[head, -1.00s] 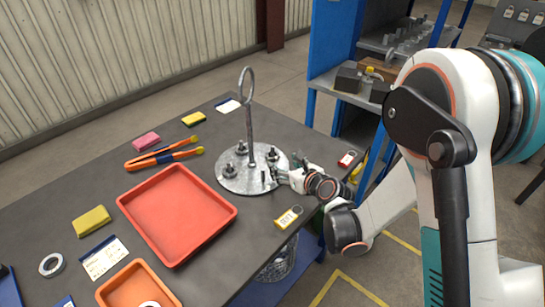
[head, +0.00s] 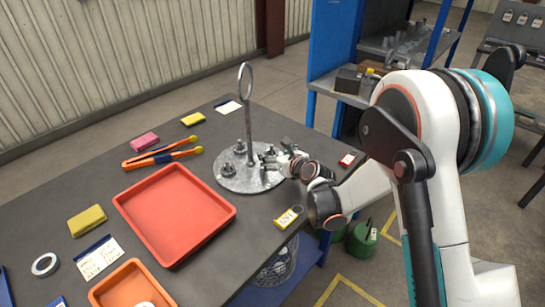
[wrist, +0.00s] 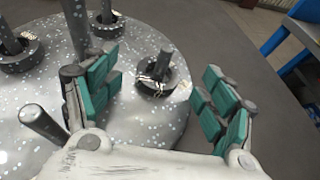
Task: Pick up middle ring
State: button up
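A round speckled metal plate (head: 232,183) stands on the dark table, with a tall looped rod (head: 248,110) rising from it. Short upright pegs on the plate carry dark rings. In the wrist view one ring (wrist: 152,86) sits around a peg, in the gap between my fingers and beyond their tips. Two more ringed pegs show there, at the far left (wrist: 18,60) and the top (wrist: 105,27). I cannot tell which is the middle ring. My gripper (wrist: 158,92), with teal pads, is open and empty; it also shows over the plate's right side (head: 272,160).
A bare peg (wrist: 42,125) stands close to my left finger in the wrist view. A red tray (head: 175,215), orange-handled tongs (head: 162,155) and a yellow tag (head: 288,218) lie on the table. A blue shelf (head: 322,65) stands behind to the right.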

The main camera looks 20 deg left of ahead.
jog(key=shift+s+a+f, duration=0.1)
jog(key=shift+f, duration=0.2)
jog(key=shift+s+r, duration=0.1)
grip_shut()
